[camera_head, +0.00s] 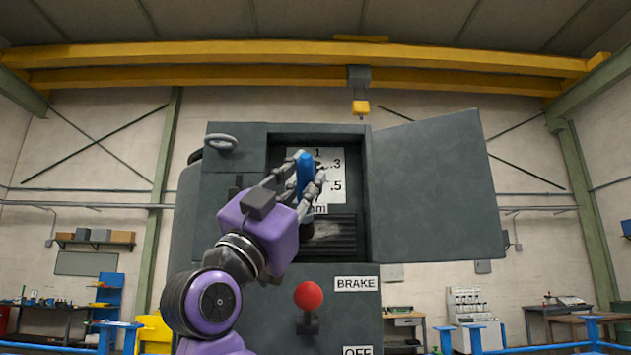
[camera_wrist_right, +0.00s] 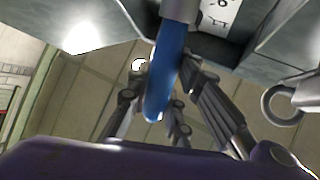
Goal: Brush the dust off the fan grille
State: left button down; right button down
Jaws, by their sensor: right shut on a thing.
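My right gripper (camera_head: 304,183) is shut on the blue handle (camera_head: 304,170) of the brush, which is held roughly upright in front of the open cabinet. In the right wrist view the fingers (camera_wrist_right: 170,90) close around the blue handle (camera_wrist_right: 164,85), and a grey part (camera_wrist_right: 180,10) of the brush runs out of the top of the picture. The fan grille (camera_head: 338,236) shows as dark slats low in the opening. The brush's lower end is dark and partly hidden by my fingers, near the grille's left part; I cannot tell whether it touches. My left gripper is not in view.
The cabinet door (camera_head: 435,185) stands open to the right. A white chart (camera_head: 332,165) with numbers hangs inside above the grille. Below are a red knob lever (camera_head: 308,296) and a BRAKE label (camera_head: 356,284). A handle ring (camera_head: 222,143) sits at the cabinet's upper left.

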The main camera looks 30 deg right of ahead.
aim_at(306, 168)
jog(key=shift+s+a, duration=0.5)
jog(key=shift+s, duration=0.35)
jog(key=shift+s+a, duration=0.55)
jog(key=shift+s, duration=0.35)
jog(key=shift+s+a, duration=0.5)
jog(key=shift+s, duration=0.35)
jog(key=shift+s+a, duration=0.4)
jog(key=shift+s, duration=0.25)
jog(key=shift+s+a, duration=0.4)
jog(key=shift+s, duration=0.25)
jog(key=shift+w+d, duration=0.1)
jog(key=shift+w, duration=0.05)
jog(key=shift+w+d, duration=0.65)
jog(key=shift+w, duration=0.4)
jog(key=shift+w+d, duration=0.7)
jog(key=shift+w, duration=0.4)
jog(key=shift+w+d, duration=0.65)
jog(key=shift+w, duration=0.4)
jog(key=shift+w+d, duration=0.25)
jog(key=shift+w, duration=0.25)
